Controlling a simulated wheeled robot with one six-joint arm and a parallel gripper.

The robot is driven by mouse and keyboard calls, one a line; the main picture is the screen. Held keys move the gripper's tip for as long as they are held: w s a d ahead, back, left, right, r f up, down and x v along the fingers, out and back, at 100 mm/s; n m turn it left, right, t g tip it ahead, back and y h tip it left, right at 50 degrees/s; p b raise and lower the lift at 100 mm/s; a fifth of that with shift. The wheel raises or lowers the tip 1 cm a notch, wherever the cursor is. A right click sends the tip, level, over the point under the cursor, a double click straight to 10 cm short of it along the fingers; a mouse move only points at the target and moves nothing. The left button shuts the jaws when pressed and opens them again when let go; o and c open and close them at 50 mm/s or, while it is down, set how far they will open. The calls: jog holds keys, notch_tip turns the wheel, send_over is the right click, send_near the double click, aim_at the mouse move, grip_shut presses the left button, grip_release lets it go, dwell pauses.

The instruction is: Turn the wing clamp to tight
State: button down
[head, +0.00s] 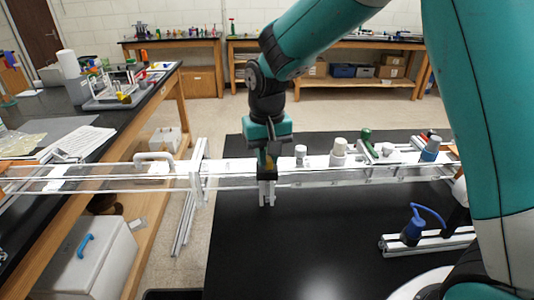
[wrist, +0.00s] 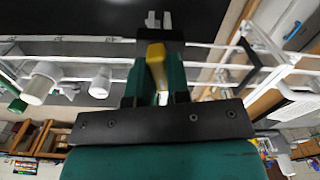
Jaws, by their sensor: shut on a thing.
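The wing clamp has a yellow wing (wrist: 155,62) above a black body (head: 267,174), with a light metal profile end below it. It sits on the rail of the extrusion frame (head: 230,181), near the middle of the head view. My gripper (head: 267,156) reaches down onto it from above. In the wrist view the yellow wing stands between my two teal fingers, and my gripper is shut on it. The fingers hide much of the wing in the head view, and how tight the clamp is cannot be told.
White-capped containers (head: 339,152) and a green-topped item (head: 366,140) stand along the frame to the right of my gripper. A blue-handled tool (head: 412,230) is on the black table (head: 290,250). The table's middle is clear. A wooden bench stands at left.

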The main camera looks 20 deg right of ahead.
jog(key=m, duration=0.4)
jog(key=shift+r+p, duration=0.1)
jog(key=shift+p, duration=0.25)
jog(key=m, duration=0.4)
jog(key=shift+w+m, duration=0.1)
jog(key=shift+m, duration=0.2)
jog(key=shift+p, duration=0.3)
jog(key=c, duration=1.1)
grip_release()
notch_tip(320, 180, up, 17)
jog(key=shift+r+b, duration=0.15)
jog(key=shift+b, duration=1.05)
jog(key=s+a+f+n+y, duration=0.1)
jog(key=s+f+n, duration=0.2)
jog(key=s+n, duration=0.2)
jog(key=s+a+f+n+y, duration=0.1)
jog(key=s+a+f+n, duration=0.1)
jog(key=s+n, duration=0.4)
jog(key=s+a+f+n+y, duration=0.1)
jog(key=s+f+n, duration=0.3)
jog(key=s, duration=0.9)
jog(key=shift+s+a+f+n+y, duration=0.25)
jog(key=shift+s+n+y, duration=0.1)
jog(key=shift+n+y, duration=0.35)
